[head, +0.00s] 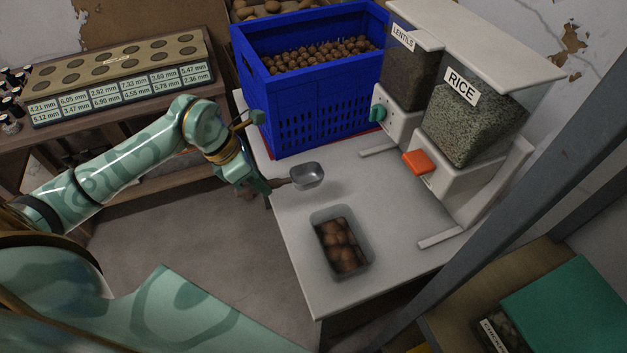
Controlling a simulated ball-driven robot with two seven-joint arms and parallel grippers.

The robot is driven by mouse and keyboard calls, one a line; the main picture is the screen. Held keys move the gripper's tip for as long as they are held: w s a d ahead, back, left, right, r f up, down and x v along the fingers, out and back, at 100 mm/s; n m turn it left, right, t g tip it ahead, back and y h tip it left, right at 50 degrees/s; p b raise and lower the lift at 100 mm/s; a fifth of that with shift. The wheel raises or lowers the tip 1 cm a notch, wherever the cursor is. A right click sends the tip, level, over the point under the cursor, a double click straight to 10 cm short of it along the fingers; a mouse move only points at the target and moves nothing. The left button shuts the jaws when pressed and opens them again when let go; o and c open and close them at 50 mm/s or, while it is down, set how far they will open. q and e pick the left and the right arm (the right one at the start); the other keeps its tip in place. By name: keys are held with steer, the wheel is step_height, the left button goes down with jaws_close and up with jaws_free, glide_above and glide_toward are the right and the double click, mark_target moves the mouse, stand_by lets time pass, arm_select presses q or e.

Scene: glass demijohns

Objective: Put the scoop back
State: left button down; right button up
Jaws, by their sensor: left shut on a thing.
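The scoop (308,176) has a grey metal bowl and a brown handle. My left gripper (268,186) is shut on the scoop's handle and holds it near the left edge of the white table (389,208). The bowl is over the table and looks empty; I cannot tell whether it touches the surface. A blue crate (322,112) full of round brown nuts stands behind the scoop. A small clear tub (361,236) with several brown nuts stands in front of it on the table. My right gripper is not in view.
A lentils dispenser (409,75) and a rice dispenser (470,125) with an orange lever stand on the table's right. A grey post (480,200) crosses the right side. A board with size labels (120,95) lies on the left bench. The table's middle is clear.

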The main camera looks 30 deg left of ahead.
mark_target(294, 173)
arm_select(q)
steer(key=w+f+b, duration=0.1)
steer(key=w+f, duration=0.1)
steer(key=w, duration=0.1)
steer(key=w+d+f, duration=0.1)
steer(key=w+f, duration=0.2)
steer(key=w, duration=0.1)
steer(key=w+f+b, duration=0.1)
steer(key=w+f, duration=0.2)
steer(key=w, duration=0.1)
steer(key=shift+d+f+b, duration=0.25)
steer(key=shift+d+b, duration=0.05)
steer(key=shift+b, duration=0.05)
steer(key=shift+w+f+b, duration=0.15)
steer(key=shift+f+b, duration=0.1)
steer(key=shift+f, duration=0.65)
steer(key=shift+w+f+b, duration=0.15)
steer(key=shift+f+b, duration=0.05)
steer(key=shift+f, duration=0.7)
steer(key=shift+f, duration=0.15)
steer(key=c, duration=1.3)
jaws_free()
